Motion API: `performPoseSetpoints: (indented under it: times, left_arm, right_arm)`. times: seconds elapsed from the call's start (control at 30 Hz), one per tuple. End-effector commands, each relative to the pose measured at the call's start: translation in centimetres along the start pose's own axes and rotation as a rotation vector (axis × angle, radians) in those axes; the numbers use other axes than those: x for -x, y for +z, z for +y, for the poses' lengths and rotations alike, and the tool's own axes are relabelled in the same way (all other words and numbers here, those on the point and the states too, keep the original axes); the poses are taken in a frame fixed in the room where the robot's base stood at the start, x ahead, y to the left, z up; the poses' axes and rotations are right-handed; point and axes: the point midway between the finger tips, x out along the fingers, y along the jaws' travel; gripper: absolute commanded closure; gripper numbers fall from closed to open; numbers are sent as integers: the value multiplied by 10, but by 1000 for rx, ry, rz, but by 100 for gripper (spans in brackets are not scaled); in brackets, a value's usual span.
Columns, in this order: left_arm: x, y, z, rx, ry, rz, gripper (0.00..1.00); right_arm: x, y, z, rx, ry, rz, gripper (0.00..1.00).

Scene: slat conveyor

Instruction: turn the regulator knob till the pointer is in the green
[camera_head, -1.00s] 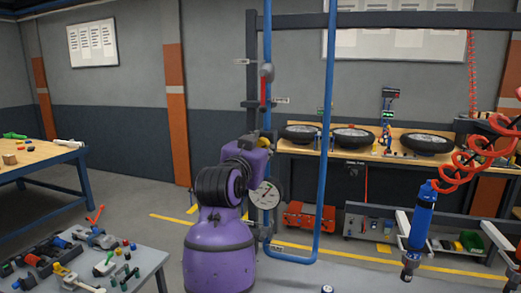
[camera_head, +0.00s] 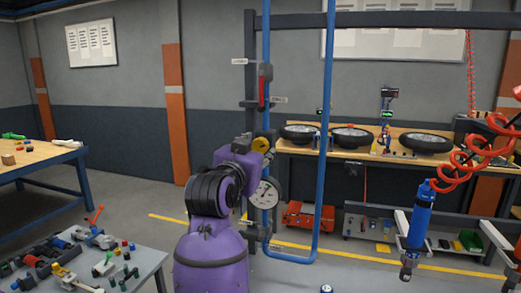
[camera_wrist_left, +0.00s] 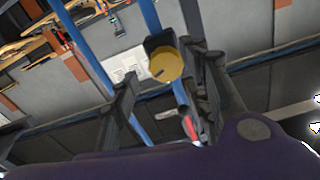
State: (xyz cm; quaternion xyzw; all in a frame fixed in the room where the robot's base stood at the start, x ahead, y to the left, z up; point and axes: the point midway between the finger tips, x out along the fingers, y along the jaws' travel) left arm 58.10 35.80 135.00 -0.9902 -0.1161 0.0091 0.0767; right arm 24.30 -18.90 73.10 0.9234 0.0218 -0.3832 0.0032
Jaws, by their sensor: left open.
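The yellow regulator knob (camera_head: 261,145) sits on the blue pipe, just above the round white gauge (camera_head: 265,193). The gauge's left edge is partly behind my arm, and its pointer is too small to read against the green. My left gripper (camera_head: 243,142) is beside the knob, mostly hidden behind my purple wrist. I cannot tell contact. My right gripper is not in view.
A red-handled valve (camera_head: 263,90) is higher on the pipe. The blue pipe (camera_head: 326,130) forms a loop to the right. A blue tool (camera_head: 419,222) hangs from a red coiled hose. A grey table (camera_head: 145,262) with tools stands at the lower left.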

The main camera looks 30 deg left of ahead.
Motion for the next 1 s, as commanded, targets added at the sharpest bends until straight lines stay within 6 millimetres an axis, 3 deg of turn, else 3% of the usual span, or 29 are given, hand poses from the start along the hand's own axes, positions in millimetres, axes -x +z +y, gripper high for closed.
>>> performPoseSetpoints:
  times: [0.1, 0.3, 0.87, 0.97, 1.0]
  left_arm:
    - [21, 0, 0, -1, 0, 1, 56]
    - [41, 0, 1, 0, 1, 0, 56]
    - [43, 1, 1, 0, 1, -2, 56]
    - [44, 15, 5, -9, 9, -31, 56]
    - [45, 28, 9, -16, 15, -58, 56]
  right_arm:
    - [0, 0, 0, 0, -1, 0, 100]
    - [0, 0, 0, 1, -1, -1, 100]
    - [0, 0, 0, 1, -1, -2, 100]
    - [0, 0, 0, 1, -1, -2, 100]
    - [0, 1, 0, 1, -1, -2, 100]
